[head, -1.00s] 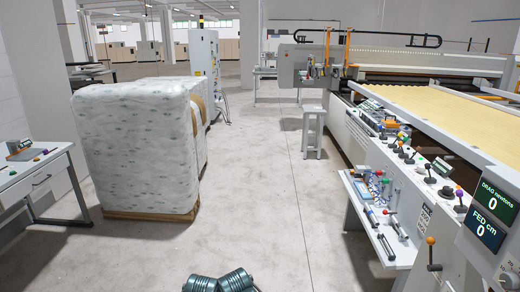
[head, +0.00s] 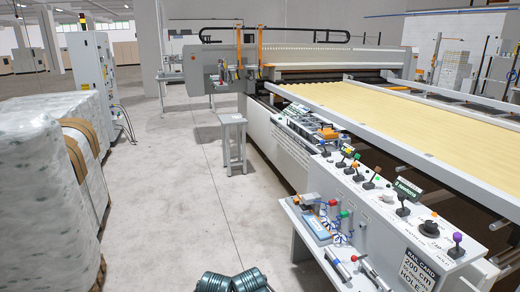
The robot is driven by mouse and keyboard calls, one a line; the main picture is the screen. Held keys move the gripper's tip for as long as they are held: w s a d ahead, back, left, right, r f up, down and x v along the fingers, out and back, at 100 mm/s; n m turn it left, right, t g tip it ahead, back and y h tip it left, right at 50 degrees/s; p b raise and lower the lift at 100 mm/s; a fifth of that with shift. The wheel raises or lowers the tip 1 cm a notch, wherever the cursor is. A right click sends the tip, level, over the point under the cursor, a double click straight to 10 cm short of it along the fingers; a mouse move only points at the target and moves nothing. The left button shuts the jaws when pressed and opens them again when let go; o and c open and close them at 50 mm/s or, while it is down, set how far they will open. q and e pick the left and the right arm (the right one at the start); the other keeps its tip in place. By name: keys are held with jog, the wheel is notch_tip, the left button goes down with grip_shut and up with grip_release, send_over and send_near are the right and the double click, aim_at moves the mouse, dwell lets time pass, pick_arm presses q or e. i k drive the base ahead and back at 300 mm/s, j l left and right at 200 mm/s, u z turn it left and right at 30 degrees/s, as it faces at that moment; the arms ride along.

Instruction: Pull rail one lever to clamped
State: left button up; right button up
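A row of small levers with coloured knobs stands on the sloped control panel (head: 384,203) along the near side of the quilting machine, in the right half of the head view. Neither of my grippers is in view.
A shelf (head: 303,222) with tools and small parts juts out below the panel. Wrapped bales (head: 35,190) stand at the left. The grey floor (head: 180,180) between is clear.

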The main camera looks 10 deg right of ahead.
aim_at(348, 151)
jog(key=i+z, duration=0.5)
jog(key=i, duration=0.25)
jog(key=i+j+z, duration=0.15)
jog(key=i+z, duration=0.3)
jog(key=i, duration=0.3)
jog(key=i+z, duration=0.2)
jog(key=i, duration=0.2)
